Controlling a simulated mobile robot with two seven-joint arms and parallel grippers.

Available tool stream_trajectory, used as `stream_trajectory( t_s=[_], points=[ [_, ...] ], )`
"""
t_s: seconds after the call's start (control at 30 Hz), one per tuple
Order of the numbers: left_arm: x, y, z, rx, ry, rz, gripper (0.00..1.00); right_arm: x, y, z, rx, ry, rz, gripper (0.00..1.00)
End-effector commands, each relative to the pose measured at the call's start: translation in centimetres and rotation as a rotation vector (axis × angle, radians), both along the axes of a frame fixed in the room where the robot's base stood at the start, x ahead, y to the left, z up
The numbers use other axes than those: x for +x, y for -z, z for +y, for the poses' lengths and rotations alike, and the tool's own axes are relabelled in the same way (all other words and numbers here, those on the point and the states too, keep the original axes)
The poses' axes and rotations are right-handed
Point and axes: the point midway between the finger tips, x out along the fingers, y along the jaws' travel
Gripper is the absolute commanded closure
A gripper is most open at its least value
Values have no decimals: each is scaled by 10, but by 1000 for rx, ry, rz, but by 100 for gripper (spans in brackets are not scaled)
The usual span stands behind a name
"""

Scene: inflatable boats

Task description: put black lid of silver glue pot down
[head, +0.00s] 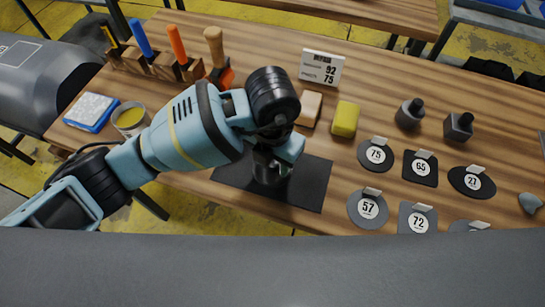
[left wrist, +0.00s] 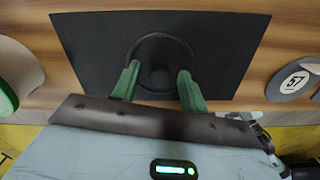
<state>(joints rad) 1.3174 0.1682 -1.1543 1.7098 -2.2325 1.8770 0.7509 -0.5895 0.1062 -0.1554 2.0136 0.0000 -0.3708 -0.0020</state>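The silver glue pot (head: 130,118) stands open at the table's left end, with yellow glue inside. My left gripper (head: 270,176) points down over the black mat, away from the pot. In the left wrist view, the round black lid (left wrist: 160,46) shows as a dark ring with a knob in its middle, over the mat. The green fingertips of my left gripper (left wrist: 159,79) stand on either side of the knob, with a gap visible on each side. Whether the lid rests fully on the mat is hard to tell. My right gripper is not in view.
The black mat (head: 310,185) has bare margins around the lid. A blue-and-white pad (head: 92,111) lies by the pot. A wooden rack (head: 160,66) with several tools stands behind my arm. A yellow sponge (head: 345,118) and several numbered dark patches (head: 367,207) lie to the right.

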Motion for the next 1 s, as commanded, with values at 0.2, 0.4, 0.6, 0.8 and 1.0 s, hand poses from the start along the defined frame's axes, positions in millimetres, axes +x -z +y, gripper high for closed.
stream_trajectory(
  t_s=[0.2, 0.4, 0.6, 0.8, 1.0],
  points=[
    [0, -5, 0, -1, 0, -2, 56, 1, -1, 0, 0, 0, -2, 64],
    [1, -33, -1, -2, 1, -5, 56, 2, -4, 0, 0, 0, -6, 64],
    [1, -75, -1, -3, 2, -4, 56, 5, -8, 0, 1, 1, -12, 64],
    [1, -108, 0, 0, 1, -4, 56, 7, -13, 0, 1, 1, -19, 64],
    [0, -122, 0, 0, 1, 0, 56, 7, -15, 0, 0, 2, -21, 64]
  ],
)
